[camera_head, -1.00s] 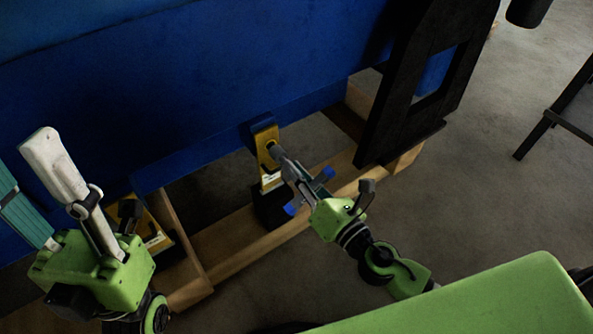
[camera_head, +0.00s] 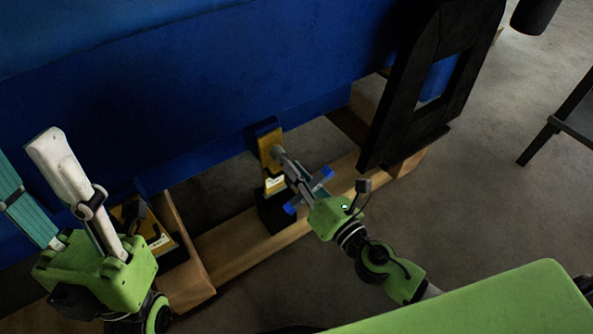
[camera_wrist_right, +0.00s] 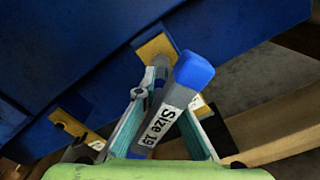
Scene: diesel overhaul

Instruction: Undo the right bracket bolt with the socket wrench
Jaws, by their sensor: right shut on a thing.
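My right gripper (camera_head: 308,190) is shut on the socket wrench (camera_head: 289,167), across its handle with blue ends. In the right wrist view the wrench (camera_wrist_right: 160,122) shows a "Size 19" label and a blue end between the teal fingers. The wrench's socket end meets the face of the yellow right bracket (camera_head: 269,141), low on the blue engine. The bracket bolt is hidden there, and I cannot tell how far the socket sits over it. My left gripper (camera_head: 40,180) is raised at the left, its fingers apart and nothing visible between them.
A second yellow bracket (camera_head: 152,232) is behind my left gripper. Both brackets stand by the wooden frame (camera_head: 240,236) under the blue engine (camera_head: 190,90). A black framed part (camera_head: 392,110) stands right of the wrench. Open concrete floor (camera_head: 470,200) lies at the right.

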